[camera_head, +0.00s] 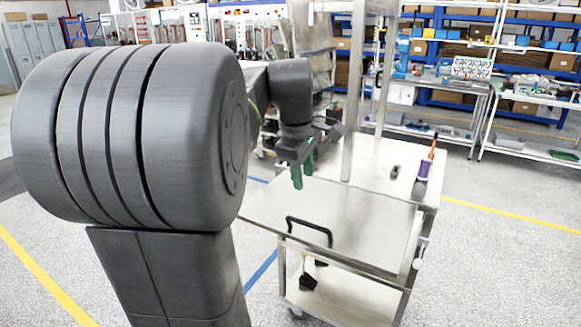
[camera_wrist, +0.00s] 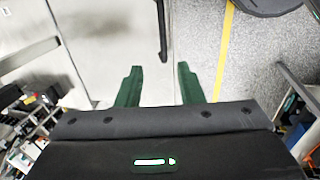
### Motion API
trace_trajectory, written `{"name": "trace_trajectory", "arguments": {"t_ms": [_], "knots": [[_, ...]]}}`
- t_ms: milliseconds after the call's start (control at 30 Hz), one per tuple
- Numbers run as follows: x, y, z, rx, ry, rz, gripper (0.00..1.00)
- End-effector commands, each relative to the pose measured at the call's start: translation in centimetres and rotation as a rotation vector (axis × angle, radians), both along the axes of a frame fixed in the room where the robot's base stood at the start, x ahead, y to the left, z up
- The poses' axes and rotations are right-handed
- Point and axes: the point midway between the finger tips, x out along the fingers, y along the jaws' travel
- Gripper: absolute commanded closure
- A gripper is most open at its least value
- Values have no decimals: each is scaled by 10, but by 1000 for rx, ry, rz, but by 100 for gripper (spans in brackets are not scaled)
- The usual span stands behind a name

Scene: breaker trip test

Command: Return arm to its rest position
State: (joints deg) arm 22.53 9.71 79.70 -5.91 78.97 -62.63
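My gripper (camera_head: 303,174) hangs from my arm in the head view, its green fingers pointing down over the left part of the metal cart (camera_head: 345,222). In the wrist view, the two green fingers of my gripper (camera_wrist: 160,84) stand apart with nothing between them, so it is open and empty. The cart's bare metal top (camera_wrist: 95,45) lies below. My arm is bent out to the right of my large dark column joint in the head view.
A black handle (camera_head: 310,228) sits at the cart's near edge. A purple-handled tool (camera_head: 424,170) and a small dark object (camera_head: 395,171) are on the cart's right side. Shelves (camera_head: 470,45) and benches stand behind. Floor to the right is clear.

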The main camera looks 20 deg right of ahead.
Motion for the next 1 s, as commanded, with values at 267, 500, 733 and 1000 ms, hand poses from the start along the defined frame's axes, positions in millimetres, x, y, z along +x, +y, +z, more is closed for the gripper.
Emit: {"name": "trace_trajectory", "arguments": {"t_ms": [267, 500, 733, 1000], "knots": [[1, -1, -7, 2, 3, 0, 66], [5, -7, -45, 3, 6, -1, 66], [12, -15, -90, 4, 7, -2, 66], [19, -22, -137, 5, 7, 0, 66]]}}
